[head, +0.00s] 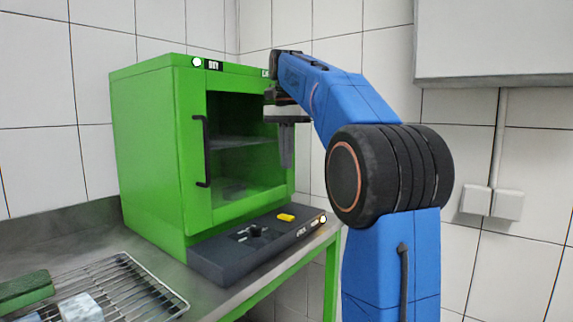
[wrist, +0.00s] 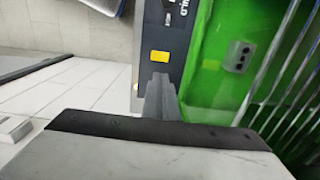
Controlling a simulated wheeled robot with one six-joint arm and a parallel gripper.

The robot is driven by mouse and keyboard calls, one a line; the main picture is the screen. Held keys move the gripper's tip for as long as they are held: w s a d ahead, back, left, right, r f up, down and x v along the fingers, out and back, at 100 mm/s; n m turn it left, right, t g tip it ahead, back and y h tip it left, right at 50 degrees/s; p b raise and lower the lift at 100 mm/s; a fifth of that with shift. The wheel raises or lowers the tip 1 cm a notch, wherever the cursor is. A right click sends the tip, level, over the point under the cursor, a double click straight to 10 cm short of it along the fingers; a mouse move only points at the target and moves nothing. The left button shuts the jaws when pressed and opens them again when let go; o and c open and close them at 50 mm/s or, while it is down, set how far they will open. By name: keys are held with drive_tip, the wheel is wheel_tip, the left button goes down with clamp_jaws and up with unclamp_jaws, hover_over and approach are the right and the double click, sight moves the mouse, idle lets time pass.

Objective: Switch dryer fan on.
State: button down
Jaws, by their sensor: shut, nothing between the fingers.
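The dryer is a green cabinet (head: 150,150) with a "DRY" label (head: 213,65) and a round white lamp (head: 197,62) on its top front edge. Its front has a window and a black handle (head: 202,150). A dark control panel (head: 225,262) lies at its foot, with a black knob (head: 253,232) and a yellow switch (head: 286,217). My gripper (head: 287,160) points down in front of the cabinet's right side, above the panel. In the wrist view the shut fingers (wrist: 162,95) appear just below the yellow switch (wrist: 159,56); I cannot tell whether they touch it.
A wire rack (head: 135,285) with a green block (head: 25,290) and a pale block (head: 80,307) lies on the bench at the front left. A tiled wall stands behind. A grey box (head: 495,40) hangs at the upper right.

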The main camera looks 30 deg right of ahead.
idle(0.3)
drive_tip(key=s+a+f+n+t, duration=0.2)
drive_tip(key=s+a+f+n, duration=0.45)
drive_tip(key=s+f, duration=0.6)
drive_tip(key=s+a+f+n+t, duration=0.2)
drive_tip(key=s+a+f+n, duration=0.3)
drive_tip(key=s+a+f, duration=0.55)
drive_tip(key=w+d+r+m+g, duration=0.2)
drive_tip(key=w+d+r+m, duration=0.3)
drive_tip(key=w+d+r, duration=0.4)
drive_tip(key=w+d+r+m+g, duration=0.2)
drive_tip(key=w+d+r+m, duration=0.4)
drive_tip(key=w+r, duration=0.6)
drive_tip(key=shift+w+d+r, duration=0.4)
drive_tip(key=shift+d+r, duration=0.55)
drive_tip(key=shift+d, duration=0.4)
drive_tip(key=shift+m, duration=0.25)
